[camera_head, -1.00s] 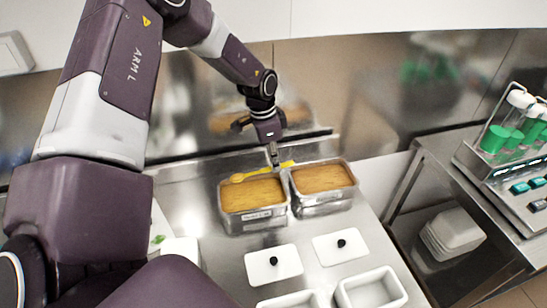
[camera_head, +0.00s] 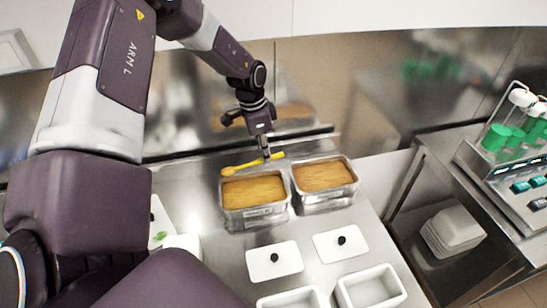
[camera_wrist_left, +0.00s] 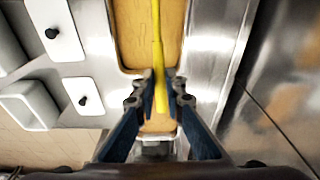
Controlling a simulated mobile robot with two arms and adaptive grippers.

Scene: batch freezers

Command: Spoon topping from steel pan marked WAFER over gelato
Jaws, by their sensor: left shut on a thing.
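My left gripper (camera_head: 264,154) is shut on a yellow spoon (camera_head: 238,168), just behind two steel pans. The spoon lies roughly level, its bowl end to the left, above the back edge of the left steel pan (camera_head: 255,216). The right steel pan (camera_head: 326,197) stands beside it. Both pans hold an orange-brown filling; their front labels are too small to read. In the left wrist view, the spoon (camera_wrist_left: 157,45) runs between the fingers (camera_wrist_left: 160,88) over a pan with orange-brown filling (camera_wrist_left: 135,30). I cannot make out which contents are gelato. My right gripper is not in view.
Two white lids with black knobs (camera_head: 262,272) (camera_head: 352,254) lie in front of the pans. White tubs (camera_head: 371,301) stand nearer the front edge. A rack with green-filled tubes (camera_head: 497,138) is at the right. White containers (camera_head: 455,235) sit on a lower shelf.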

